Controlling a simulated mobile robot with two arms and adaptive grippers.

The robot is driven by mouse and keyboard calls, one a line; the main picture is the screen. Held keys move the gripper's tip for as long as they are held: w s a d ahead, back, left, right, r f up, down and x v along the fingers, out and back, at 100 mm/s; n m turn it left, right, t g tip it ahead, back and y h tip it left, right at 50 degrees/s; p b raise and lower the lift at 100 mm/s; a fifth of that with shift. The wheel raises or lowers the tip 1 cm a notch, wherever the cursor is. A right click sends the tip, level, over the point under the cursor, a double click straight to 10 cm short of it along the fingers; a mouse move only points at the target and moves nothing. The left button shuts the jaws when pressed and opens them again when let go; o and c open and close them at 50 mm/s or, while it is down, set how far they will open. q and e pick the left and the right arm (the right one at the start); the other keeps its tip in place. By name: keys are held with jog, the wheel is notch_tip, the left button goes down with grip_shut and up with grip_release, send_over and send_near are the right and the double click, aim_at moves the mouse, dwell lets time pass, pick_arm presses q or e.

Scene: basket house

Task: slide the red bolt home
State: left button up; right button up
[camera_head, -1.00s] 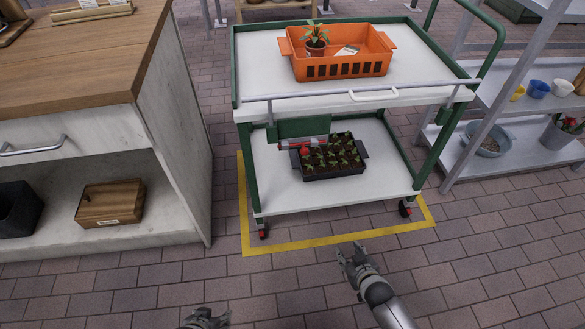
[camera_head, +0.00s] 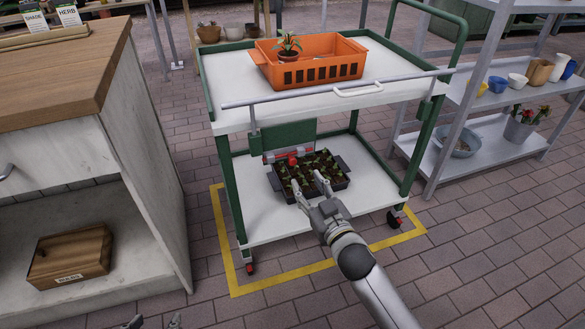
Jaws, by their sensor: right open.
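The red bolt (camera_head: 292,160) sits in a grey-and-red fitting at the lower edge of the green plate (camera_head: 284,136), which hangs under the cart's top shelf. How far the bolt is slid is too small to tell. My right gripper (camera_head: 307,184) is open and empty, fingers pointing toward the bolt. In the picture it overlaps the front of the seedling tray (camera_head: 336,183), a little below the bolt and apart from it. Only the tips of my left gripper (camera_head: 155,322) show at the bottom edge; its opening is unclear.
The green-and-white cart (camera_head: 262,225) stands inside a yellow floor outline (camera_head: 222,245). An orange basket (camera_head: 350,72) with a potted plant is on top. A silver rail (camera_head: 340,90) runs along the cart's front. A wooden-topped cabinet (camera_head: 150,150) is left, grey shelving (camera_head: 480,95) right.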

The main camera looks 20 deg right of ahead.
aim_at(293, 163)
jog(key=w, duration=0.2)
jog(key=w+b, duration=0.1)
jog(key=w, duration=0.5)
jog(key=shift+w+a+f+b, duration=0.1)
jog(key=shift+a+b, duration=0.3)
pick_arm(q)
jog(key=w+d+r+t+h, duration=0.1)
jog(key=w+d+r+t, duration=0.1)
jog(key=w+r+t, duration=0.3)
jog(key=shift+w+d+r+t+h, duration=0.35)
jog(key=shift+w+r, duration=0.3)
jog(key=shift+r, duration=0.8)
pick_arm(e)
jog(key=shift+w, duration=0.55)
grip_shut()
